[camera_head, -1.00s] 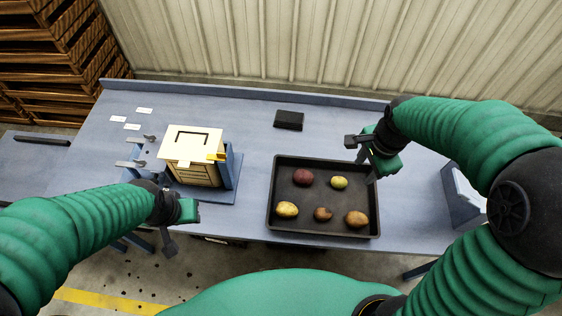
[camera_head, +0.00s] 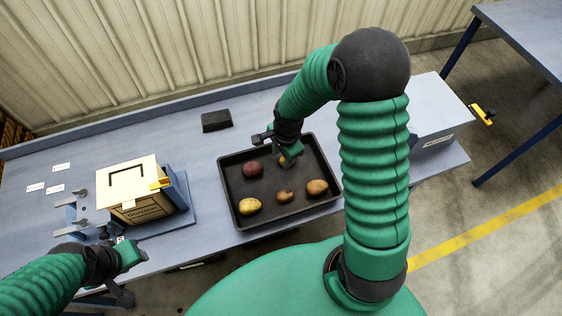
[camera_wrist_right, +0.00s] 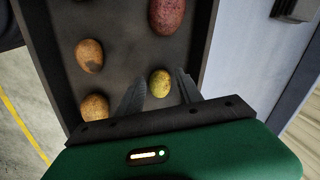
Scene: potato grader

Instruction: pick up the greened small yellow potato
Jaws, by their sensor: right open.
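The small greenish-yellow potato (camera_wrist_right: 160,83) lies in the black tray (camera_wrist_right: 60,53). In the head view the potato (camera_head: 282,161) is partly hidden by my right gripper (camera_head: 279,153), which is low over the tray's far side. In the right wrist view the right gripper (camera_wrist_right: 160,76) is open, with one finger on each side of the potato. A gap shows between the potato and the fingers. My left gripper (camera_head: 126,277) is near the table's front edge at the left, away from the tray; its jaw opening is unclear.
The tray also holds a red potato (camera_head: 252,169), a larger yellow potato (camera_head: 249,206), a brown potato with a dark patch (camera_head: 284,196) and another brown potato (camera_head: 317,187). A cream-coloured box (camera_head: 130,183) stands left of the tray. A black block (camera_head: 216,121) lies behind it.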

